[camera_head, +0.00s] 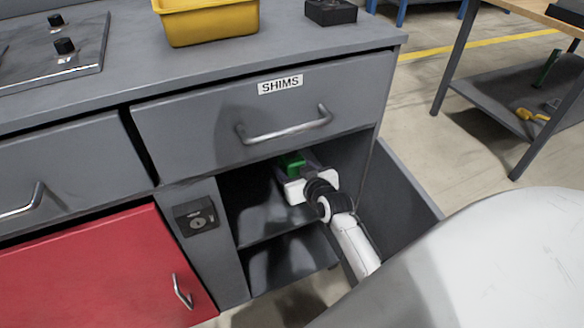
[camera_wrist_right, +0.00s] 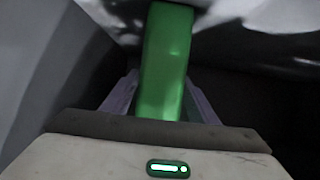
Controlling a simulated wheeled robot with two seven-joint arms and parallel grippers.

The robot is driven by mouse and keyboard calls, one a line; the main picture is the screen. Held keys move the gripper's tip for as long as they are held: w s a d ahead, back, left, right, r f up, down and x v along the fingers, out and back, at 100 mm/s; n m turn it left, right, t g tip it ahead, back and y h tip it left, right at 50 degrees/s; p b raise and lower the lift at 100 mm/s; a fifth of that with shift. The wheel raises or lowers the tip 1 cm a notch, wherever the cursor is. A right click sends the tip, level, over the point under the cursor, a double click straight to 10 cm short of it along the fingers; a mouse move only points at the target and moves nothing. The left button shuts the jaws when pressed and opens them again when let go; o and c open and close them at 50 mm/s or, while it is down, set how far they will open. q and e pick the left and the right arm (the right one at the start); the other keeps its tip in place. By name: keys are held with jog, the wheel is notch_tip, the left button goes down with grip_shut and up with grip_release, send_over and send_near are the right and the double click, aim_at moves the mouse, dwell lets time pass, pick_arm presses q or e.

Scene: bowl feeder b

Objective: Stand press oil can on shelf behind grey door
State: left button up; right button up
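The green press oil can (camera_head: 292,163) is in the upper part of the open grey cabinet, under the SHIMS drawer. My right gripper (camera_head: 290,175) reaches in from the front. In the right wrist view the green can (camera_wrist_right: 165,60) stands between the two fingers of my right gripper (camera_wrist_right: 162,90), which appear shut on it. The shelf (camera_head: 258,222) is a grey board inside the cabinet, below the gripper. The can's base is hidden, so I cannot tell whether it touches the shelf. The grey door (camera_head: 398,200) hangs open on the right. My left gripper is out of view.
The SHIMS drawer (camera_head: 255,110) is closed just above, with a bar handle (camera_head: 285,130). A red door (camera_head: 100,270) and a lock post (camera_head: 205,235) are left of the opening. A yellow bin (camera_head: 210,22) and a black box (camera_head: 331,11) stand on the worktop.

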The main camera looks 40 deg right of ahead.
aim_at(298, 171)
jog(key=shift+o, duration=0.5)
jog(key=shift+r, duration=0.1)
jog(key=shift+s+r, duration=0.1)
jog(key=shift+r, duration=0.1)
jog(key=p+v, duration=0.1)
jog(key=p, duration=0.1)
jog(key=p+v, duration=0.2)
jog(key=shift+s+r, duration=0.15)
jog(key=shift+r, duration=0.15)
jog(key=p+v, duration=0.6)
jog(key=v, duration=0.2)
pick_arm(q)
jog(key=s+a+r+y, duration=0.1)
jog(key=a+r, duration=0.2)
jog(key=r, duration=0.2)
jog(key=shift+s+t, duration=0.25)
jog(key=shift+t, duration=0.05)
pick_arm(e)
jog(key=s+a+f+n+g+y, duration=0.1)
jog(key=s+a+n+g+y, duration=0.1)
jog(key=s+a, duration=0.6)
jog(key=s+a+f+n+g+y, duration=0.1)
jog(key=s+a+n+g+y, duration=0.1)
jog(key=s+a, duration=0.6)
jog(key=a+n+y, duration=0.1)
jog(key=a+y, duration=0.1)
jog(key=a, duration=0.3)
jog(key=shift+s+d, duration=0.1)
